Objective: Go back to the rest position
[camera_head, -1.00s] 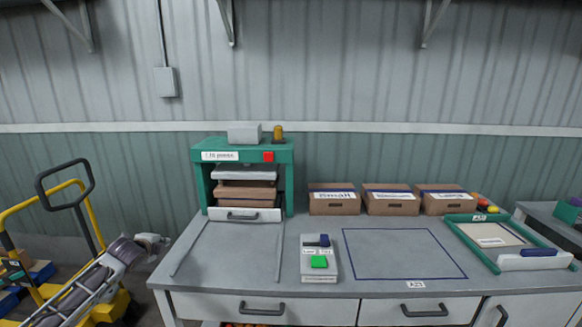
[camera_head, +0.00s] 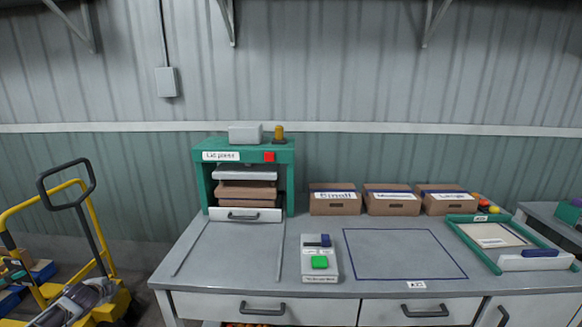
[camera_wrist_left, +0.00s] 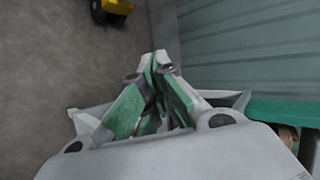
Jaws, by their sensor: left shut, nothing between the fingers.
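My left gripper (camera_wrist_left: 158,65) shows in the left wrist view with its green and white fingers together and nothing between them. It hangs over grey floor beside the green wall. My right gripper is in neither view.
The workbench (camera_head: 380,285) holds a green press (camera_head: 200,180), a device with a green button (camera_head: 319,262), several cardboard boxes (camera_head: 334,208) and a green-framed tray (camera_head: 470,247). A yellow pallet truck (camera_head: 110,300) stands at left. The outlined bench area is empty.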

